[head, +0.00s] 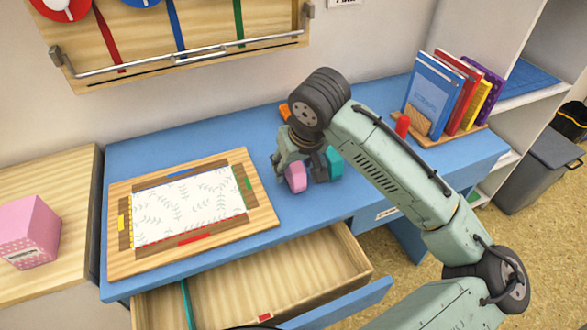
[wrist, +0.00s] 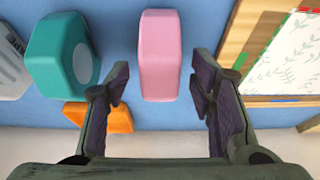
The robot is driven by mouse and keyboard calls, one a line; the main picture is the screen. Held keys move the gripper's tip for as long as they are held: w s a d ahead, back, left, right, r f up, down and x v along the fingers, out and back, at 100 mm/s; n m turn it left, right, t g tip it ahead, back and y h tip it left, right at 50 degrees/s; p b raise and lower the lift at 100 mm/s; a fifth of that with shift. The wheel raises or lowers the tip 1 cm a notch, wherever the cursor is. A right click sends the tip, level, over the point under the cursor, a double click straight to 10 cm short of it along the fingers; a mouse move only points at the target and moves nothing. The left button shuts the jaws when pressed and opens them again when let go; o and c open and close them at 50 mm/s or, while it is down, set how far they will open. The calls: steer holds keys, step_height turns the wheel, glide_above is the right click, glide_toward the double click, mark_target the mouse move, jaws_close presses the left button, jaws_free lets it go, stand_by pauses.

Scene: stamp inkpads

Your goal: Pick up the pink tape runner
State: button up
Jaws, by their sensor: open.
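The pink tape runner (head: 296,177) stands on the blue desk below my gripper (head: 303,168) in the head view. In the wrist view the pink tape runner (wrist: 160,55) lies ahead, lined up with the gap between the fingers of my gripper (wrist: 161,85). The fingers are open, one on each side of its near end, with room on both sides.
A teal block-like item (wrist: 62,55) stands close left of the pink one in the wrist view, with an orange item (wrist: 98,117) nearer. A wooden board with patterned paper (head: 262,208) lies left on the desk. Books (head: 432,97) stand right. A drawer (head: 345,262) is open in front.

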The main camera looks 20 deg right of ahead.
steer(key=shift+w+f, duration=0.2)
steer(key=shift+f, duration=0.35)
jaws_close()
